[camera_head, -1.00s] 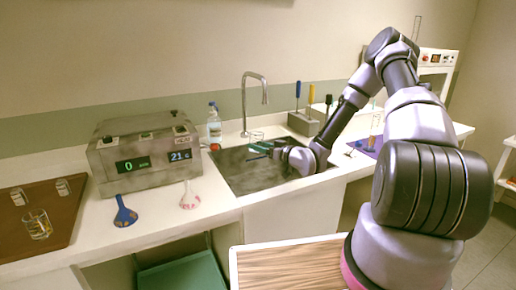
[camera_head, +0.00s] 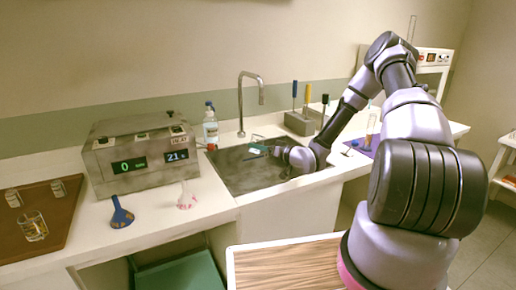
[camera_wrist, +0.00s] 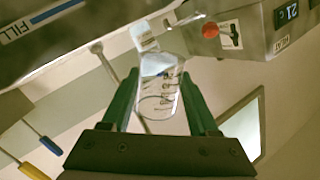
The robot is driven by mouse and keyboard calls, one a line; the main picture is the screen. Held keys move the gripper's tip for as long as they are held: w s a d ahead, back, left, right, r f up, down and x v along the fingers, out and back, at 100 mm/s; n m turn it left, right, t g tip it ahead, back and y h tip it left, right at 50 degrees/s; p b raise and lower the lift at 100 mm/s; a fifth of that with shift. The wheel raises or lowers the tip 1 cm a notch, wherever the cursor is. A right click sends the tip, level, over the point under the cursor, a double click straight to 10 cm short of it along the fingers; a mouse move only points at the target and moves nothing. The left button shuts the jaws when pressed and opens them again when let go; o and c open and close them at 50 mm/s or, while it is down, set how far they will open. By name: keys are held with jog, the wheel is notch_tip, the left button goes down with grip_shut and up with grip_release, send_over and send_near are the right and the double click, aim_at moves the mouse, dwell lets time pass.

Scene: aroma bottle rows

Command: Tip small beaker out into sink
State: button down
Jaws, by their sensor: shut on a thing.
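My gripper (camera_head: 260,149) is over the sink (camera_head: 245,180), with its green fingers shut on the small clear beaker (camera_head: 257,142). In the wrist view the beaker (camera_wrist: 160,98) shows between the two fingers of my gripper (camera_wrist: 157,85), with dark scale marks on its glass. The wrist view is rolled over, with the bench along its top, and the beaker is tipped. I cannot tell whether any liquid is left in it. My arm hides the right part of the sink.
The tap (camera_head: 241,105) rises behind the sink. A wash bottle (camera_head: 210,128) stands behind its left corner. The grey heater box (camera_head: 140,158) is left of the sink. A block with screwdrivers (camera_head: 300,123) stands behind right.

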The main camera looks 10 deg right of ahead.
jog(key=shift+w+d+f+m, duration=0.3)
jog(key=shift+d+m, duration=0.05)
jog(key=shift+m, duration=0.25)
jog(key=shift+w+f+m+g, duration=0.1)
jog(key=shift+f+m+g, duration=0.25)
jog(key=shift+m, duration=0.35)
jog(key=shift+f+m, duration=0.5)
jog(key=shift+m, duration=0.6)
jog(key=m, duration=0.1)
jog(key=f+m, duration=0.1)
jog(key=f+m+g, duration=0.1)
jog(key=shift+w+d+f+y, duration=0.15)
jog(key=shift+w+d+y, duration=0.15)
jog(key=shift+y, duration=0.1)
jog(key=shift+w+d+f+m, duration=0.25)
jog(key=shift+f+m, duration=0.15)
jog(key=shift+m, duration=0.3)
